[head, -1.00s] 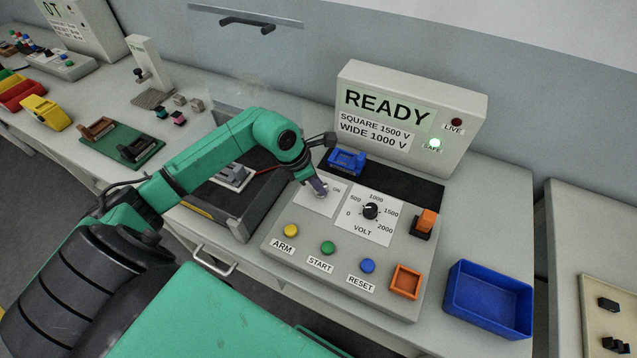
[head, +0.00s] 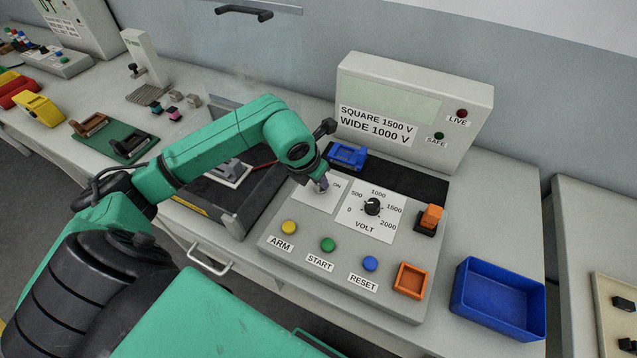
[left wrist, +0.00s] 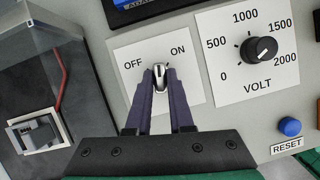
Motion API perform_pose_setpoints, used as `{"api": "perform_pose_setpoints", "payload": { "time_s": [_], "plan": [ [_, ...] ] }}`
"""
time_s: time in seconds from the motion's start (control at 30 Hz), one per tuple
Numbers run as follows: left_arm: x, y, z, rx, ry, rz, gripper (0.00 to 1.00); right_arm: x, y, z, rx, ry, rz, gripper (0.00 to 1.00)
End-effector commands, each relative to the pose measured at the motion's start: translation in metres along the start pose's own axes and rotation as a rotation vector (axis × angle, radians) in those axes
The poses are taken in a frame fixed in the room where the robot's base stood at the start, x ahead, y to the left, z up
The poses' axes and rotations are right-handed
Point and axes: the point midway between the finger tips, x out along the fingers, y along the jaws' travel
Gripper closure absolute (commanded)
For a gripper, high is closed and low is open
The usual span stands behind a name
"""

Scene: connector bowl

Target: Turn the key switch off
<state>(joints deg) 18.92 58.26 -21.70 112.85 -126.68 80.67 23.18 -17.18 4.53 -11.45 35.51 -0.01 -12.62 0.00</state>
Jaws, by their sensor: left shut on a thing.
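The key switch (left wrist: 160,76) is a silver key on a white plate marked OFF on the left and ON on the right. In the left wrist view my left gripper (left wrist: 160,82) is shut on the key, one finger on each side. The key points roughly straight up, between the two labels. In the head view my left gripper (head: 321,184) reaches down onto the plate (head: 312,200) and hides the key. The display (head: 390,102) above the panel is blank, and the SAFE lamp (head: 439,136) is dark. My right gripper is not in view.
Right of the key plate is the VOLT dial (head: 372,207). ARM (head: 289,227), START (head: 328,244) and RESET (head: 370,263) buttons line the panel front. A blue connector (head: 347,155) lies behind. An orange switch (head: 431,218) and a blue bin (head: 497,300) are at right.

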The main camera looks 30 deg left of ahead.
Motion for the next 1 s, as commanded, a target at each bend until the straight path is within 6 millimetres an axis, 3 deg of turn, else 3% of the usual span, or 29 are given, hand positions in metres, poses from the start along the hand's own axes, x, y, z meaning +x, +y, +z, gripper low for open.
{"api": "perform_pose_setpoints", "payload": {
  "time_s": [0.5, 1.0],
  "plan": [
    [0.002, -0.003, 0.002, -0.454, -0.007, 0.186, 1.0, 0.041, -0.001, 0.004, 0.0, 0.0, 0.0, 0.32],
    [0.001, -0.004, 0.004, -0.82, -0.005, 0.337, 1.0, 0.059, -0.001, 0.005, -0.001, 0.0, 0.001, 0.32]
  ]
}}
